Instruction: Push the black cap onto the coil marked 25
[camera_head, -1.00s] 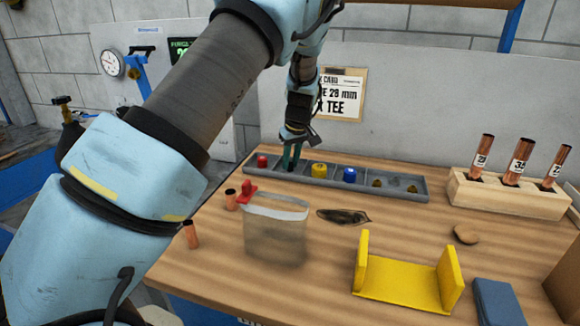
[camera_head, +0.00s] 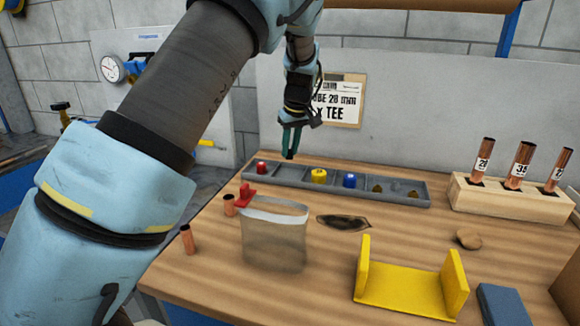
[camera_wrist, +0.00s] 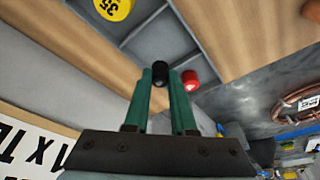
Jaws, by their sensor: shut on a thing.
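My gripper (camera_head: 290,142) is raised above the left part of the grey tray, fingers pointing down. In the wrist view its green fingers (camera_wrist: 165,82) are shut on the black cap (camera_wrist: 160,73), which shows at the fingertips. In the head view the cap is a small dark end below the fingers (camera_head: 288,154). A copper coil (camera_wrist: 297,102) with a white label lies at the right edge of the wrist view; its number is too small to read. I cannot make out a coil in the head view.
A wooden block (camera_head: 512,200) holds upright copper tubes. A clear bag (camera_head: 275,238) and a yellow bracket (camera_head: 408,288) stand nearer.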

